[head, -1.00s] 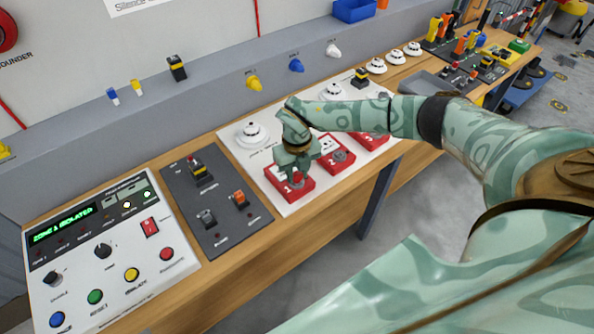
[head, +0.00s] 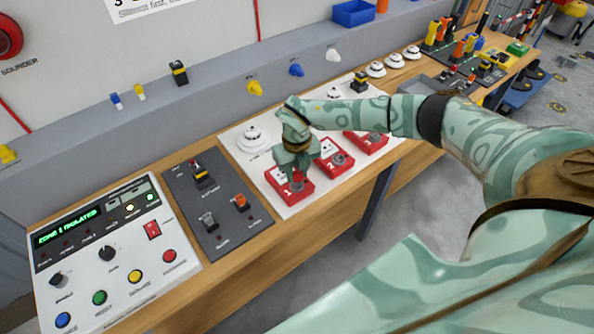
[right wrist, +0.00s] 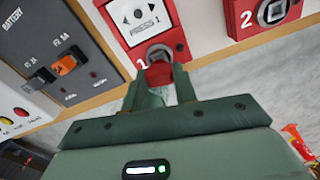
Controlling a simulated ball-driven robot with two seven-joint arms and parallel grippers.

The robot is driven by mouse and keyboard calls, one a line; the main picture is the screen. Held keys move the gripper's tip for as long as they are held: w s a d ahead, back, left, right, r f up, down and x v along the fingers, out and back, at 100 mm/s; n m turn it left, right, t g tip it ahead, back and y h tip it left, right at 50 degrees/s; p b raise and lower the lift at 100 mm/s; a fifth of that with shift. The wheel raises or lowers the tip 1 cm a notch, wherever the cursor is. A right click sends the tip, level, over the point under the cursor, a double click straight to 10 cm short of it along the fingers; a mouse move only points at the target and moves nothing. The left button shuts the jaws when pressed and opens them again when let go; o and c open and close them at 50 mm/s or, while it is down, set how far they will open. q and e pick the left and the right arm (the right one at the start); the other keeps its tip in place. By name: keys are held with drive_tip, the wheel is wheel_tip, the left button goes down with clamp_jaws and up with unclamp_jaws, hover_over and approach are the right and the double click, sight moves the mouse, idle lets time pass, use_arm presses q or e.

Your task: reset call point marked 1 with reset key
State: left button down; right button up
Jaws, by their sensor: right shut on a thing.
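The call point marked 1 (head: 280,183) is a red box with a white PRESS face, the nearest of three on a white board. It also shows at the top of the right wrist view (right wrist: 146,22), with a round metal keyhole at its lower end. My right gripper (head: 297,181) points down over that lower end. In the right wrist view its two fingers (right wrist: 160,78) are shut on a small red piece, the reset key (right wrist: 160,73), right at the keyhole. The fingers hide part of the key, so how deep it sits cannot be told. My left gripper is not in view.
Call points 2 (head: 330,156) and 3 (head: 365,141) stand close by on the right. A dark battery panel (head: 225,228) and a control panel (head: 125,277) reading "ZONE 1 ISOLATED" lie to the left. White detectors (head: 251,138) stand behind.

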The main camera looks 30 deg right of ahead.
drive_tip(key=shift+r+p, duration=1.2)
drive_tip(key=shift+r, duration=0.25)
